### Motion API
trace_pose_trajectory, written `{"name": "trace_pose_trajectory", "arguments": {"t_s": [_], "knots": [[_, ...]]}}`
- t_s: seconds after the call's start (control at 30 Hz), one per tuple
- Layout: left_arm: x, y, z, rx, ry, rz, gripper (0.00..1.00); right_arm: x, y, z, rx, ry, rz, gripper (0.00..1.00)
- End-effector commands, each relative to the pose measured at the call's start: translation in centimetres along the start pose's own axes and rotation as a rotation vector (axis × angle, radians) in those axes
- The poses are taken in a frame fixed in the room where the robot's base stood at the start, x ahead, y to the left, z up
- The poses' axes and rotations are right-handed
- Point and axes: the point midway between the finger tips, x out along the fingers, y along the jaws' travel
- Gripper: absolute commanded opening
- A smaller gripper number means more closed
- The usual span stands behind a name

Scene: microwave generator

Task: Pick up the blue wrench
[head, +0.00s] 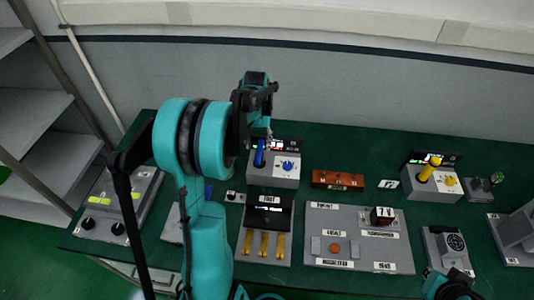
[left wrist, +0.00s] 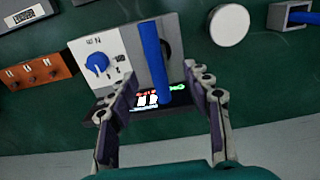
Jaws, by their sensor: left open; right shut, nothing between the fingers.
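The blue wrench (head: 260,153) is a blue bar on a grey box with a blue knob and a lit display at the centre of the table. In the left wrist view the blue wrench (left wrist: 154,62) stands between the two fingers of my left gripper (left wrist: 162,110). The fingers are apart on either side of it, with gaps. In the head view my left gripper (head: 268,125) is above and behind the box, its fingers partly hidden by the arm. My right gripper (head: 455,290) shows only in part at the bottom right, away from the wrench.
The grey box (head: 285,180) stands beside a brown block (head: 338,180) with several knobs. A similar box (head: 432,190) with a yellow handle is at the right. Panels with yellow levers (head: 264,245) and a grey board (head: 358,240) lie in front. A shelf (head: 40,120) is at the left.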

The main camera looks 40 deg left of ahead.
Motion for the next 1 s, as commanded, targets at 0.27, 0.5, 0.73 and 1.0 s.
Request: {"name": "trace_pose_trajectory", "arguments": {"t_s": [0.27,0.5,0.73,1.0], "knots": [[3.0,0.2,0.1,0.001,0.001,0.000,0.50,0.8,0.0,0.6,0.000,0.000,0.000,0.00],[6.6,0.4,0.1,0.001,0.002,0.000,0.50,1.8,0.0,1.3,0.000,0.000,0.000,0.00],[7.0,0.4,0.1,0.001,0.002,0.000,0.50,1.7,0.0,1.2,0.000,0.000,0.000,0.00],[7.0,0.4,0.1,0.001,0.002,0.000,0.00,1.7,0.0,1.2,0.000,0.000,0.000,0.00]]}}
